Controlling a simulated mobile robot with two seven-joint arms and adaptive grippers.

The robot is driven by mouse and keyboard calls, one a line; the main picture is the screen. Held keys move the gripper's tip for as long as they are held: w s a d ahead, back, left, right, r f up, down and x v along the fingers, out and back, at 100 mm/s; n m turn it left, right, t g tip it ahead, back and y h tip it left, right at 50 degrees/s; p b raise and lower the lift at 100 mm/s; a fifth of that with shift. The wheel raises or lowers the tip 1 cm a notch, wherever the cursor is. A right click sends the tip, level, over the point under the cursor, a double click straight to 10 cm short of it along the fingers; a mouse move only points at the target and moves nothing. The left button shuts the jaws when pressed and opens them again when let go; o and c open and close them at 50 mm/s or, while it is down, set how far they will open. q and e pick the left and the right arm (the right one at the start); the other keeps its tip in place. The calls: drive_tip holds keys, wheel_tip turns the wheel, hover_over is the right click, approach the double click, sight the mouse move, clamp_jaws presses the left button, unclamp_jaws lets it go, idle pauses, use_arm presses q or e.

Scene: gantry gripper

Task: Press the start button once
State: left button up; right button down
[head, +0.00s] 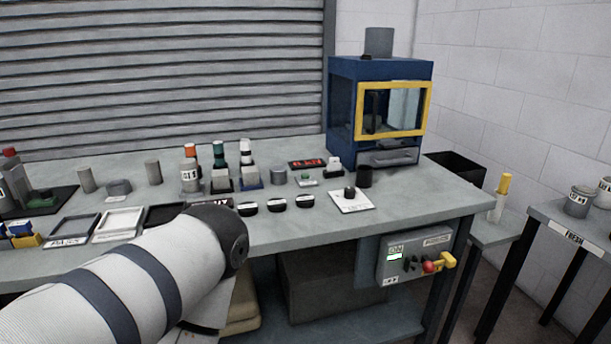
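I cannot read a start label on any button. Several things look like candidates. A small light plate with a green top (306,179) lies on the workbench near a red-lettered dark sign (308,163). A white card with a black knob (350,195) lies near the bench's front right. A grey control box (414,255) under the front edge carries small dark knobs, a red knob (430,267) and a yellow handle (446,261). Neither gripper is in view. A white, dark-banded link of my arm crosses the lower left and hides part of the bench front.
A blue cabinet with a yellow-framed window (393,110) stands at the bench's back right. Several bottles and blocks stand mid-bench, with trays (117,223) at the front left. A black bin (456,168) and a side table (575,222) with canisters are at the right.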

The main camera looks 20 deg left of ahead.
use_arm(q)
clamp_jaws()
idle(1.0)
